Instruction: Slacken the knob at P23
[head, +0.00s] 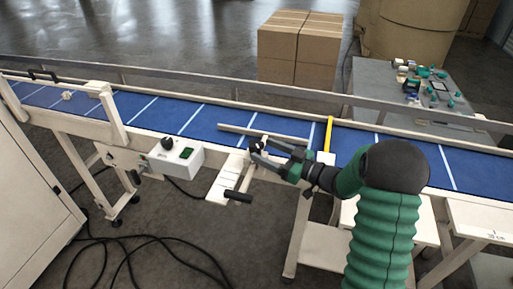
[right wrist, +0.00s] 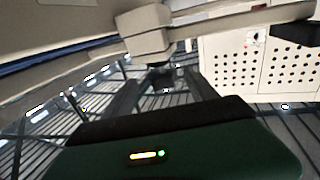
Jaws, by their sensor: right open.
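My right gripper (head: 256,151) comes in from the right over the near edge of the blue conveyor and is open. Its two dark fingers point left, close to a small dark knob (head: 262,140) by the beige guide bracket. In the right wrist view the open fingers (right wrist: 162,90) point at a dark knob (right wrist: 158,77) under a beige block (right wrist: 145,30). The knob appears near or between the fingertips; I cannot tell whether they touch it. No P23 label is readable. My left gripper is not in view.
The blue conveyor belt (head: 195,119) has a beige guide bar (head: 262,132) over it. A black crank handle (head: 238,196) sticks out below. A control box (head: 175,157) stands to the left, and a yellow bar (head: 328,136) to the right. Cartons (head: 297,50) stand behind.

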